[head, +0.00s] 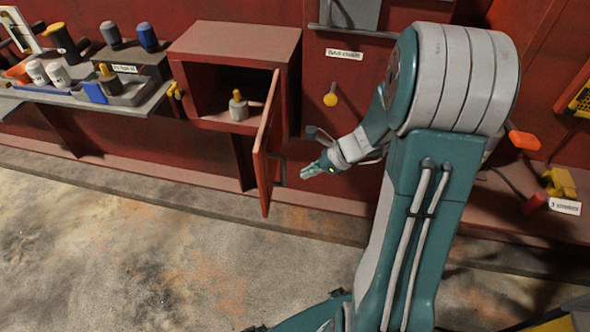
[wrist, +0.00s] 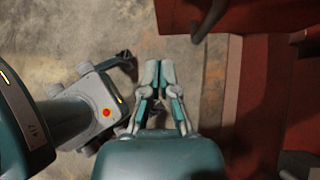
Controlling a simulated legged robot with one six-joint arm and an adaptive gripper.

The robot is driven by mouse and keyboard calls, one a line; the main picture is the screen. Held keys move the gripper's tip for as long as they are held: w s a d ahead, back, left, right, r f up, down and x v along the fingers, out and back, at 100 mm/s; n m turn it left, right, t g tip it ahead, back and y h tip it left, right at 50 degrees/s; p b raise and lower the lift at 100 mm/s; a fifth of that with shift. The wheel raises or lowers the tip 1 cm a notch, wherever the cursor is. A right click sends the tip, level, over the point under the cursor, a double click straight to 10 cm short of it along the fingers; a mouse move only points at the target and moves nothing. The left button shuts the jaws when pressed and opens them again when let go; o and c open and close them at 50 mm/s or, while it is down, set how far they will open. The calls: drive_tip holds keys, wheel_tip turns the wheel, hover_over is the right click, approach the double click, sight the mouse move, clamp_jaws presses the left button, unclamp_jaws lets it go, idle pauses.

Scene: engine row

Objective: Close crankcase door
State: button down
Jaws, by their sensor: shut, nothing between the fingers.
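The red crankcase door (head: 265,160) stands wide open in the head view, swung out from the right side of the red crankcase box (head: 235,40). A dark handle (head: 279,172) is on the door's right-hand face. My gripper (head: 304,172) is just right of that face, near the handle, with a small gap seeming to remain. In the wrist view my gripper (wrist: 158,68) has its fingers together and empty. A red panel, seemingly the door (wrist: 178,15), with a dark bar is ahead at the top of that view.
A small grey part with a yellow top (head: 239,106) sits inside the box. A shelf (head: 120,100) with bottles and trays is to the left. A yellow knob (head: 330,99) is on the wall to the right. The floor (head: 150,240) in front of the door is clear.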

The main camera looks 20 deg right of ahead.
sight(264, 186)
drive_tip(key=x, duration=0.3)
drive_tip(key=a+r+x, duration=0.1)
drive_tip(key=x, duration=0.6)
drive_tip(key=shift+w+a+r, duration=0.2)
drive_tip(key=shift+w+a, duration=0.1)
drive_tip(key=shift+w, duration=0.15)
drive_tip(key=shift+w+a, duration=0.15)
drive_tip(key=shift+a, duration=0.15)
drive_tip(key=shift+d, duration=0.1)
